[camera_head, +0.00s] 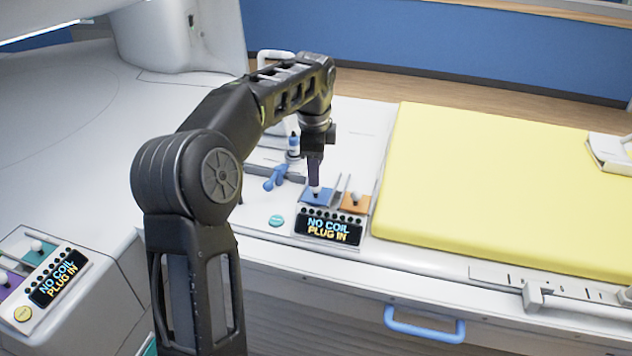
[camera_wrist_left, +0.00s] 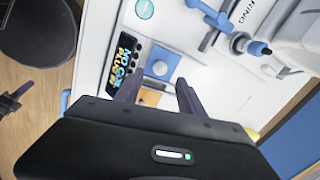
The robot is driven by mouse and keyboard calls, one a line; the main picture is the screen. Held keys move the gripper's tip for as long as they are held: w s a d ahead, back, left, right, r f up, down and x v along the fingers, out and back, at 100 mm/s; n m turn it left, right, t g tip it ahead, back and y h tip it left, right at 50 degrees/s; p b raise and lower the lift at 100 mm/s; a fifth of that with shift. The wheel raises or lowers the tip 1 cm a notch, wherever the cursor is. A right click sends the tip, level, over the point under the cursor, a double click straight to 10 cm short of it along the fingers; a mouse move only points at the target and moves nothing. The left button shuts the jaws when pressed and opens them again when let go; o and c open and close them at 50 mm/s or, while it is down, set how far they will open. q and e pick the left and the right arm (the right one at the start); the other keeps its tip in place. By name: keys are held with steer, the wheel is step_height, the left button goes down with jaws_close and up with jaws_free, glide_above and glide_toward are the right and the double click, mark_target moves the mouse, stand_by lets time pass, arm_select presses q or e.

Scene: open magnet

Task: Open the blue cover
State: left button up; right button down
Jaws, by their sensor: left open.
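The blue cover (camera_head: 318,197) is a small flat square lid with a pale round knob, on a panel beside the yellow pad. It lies flat and looks shut. It also shows in the left wrist view (camera_wrist_left: 163,54), with its knob near the lower edge. My left gripper (camera_head: 315,187) points down over the blue cover, its fingers close to the knob. In the left wrist view my left gripper (camera_wrist_left: 159,88) is open, with its fingers apart below the knob in the picture. I cannot tell whether a finger touches the cover. My right gripper does not show clearly.
An orange cover (camera_head: 355,203) with its own knob sits right of the blue one. A "NO COIL PLUG IN" display (camera_head: 329,228) is in front. The yellow pad (camera_head: 480,180) lies right. A second panel (camera_head: 55,285) is at lower left.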

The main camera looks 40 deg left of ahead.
arm_select(q)
steer(key=f, duration=0.3)
steer(key=w+f, duration=0.1)
steer(key=f, duration=0.1)
steer(key=shift+a+f, duration=0.3)
steer(key=shift+c, duration=0.6)
jaws_close()
stand_by(0.5)
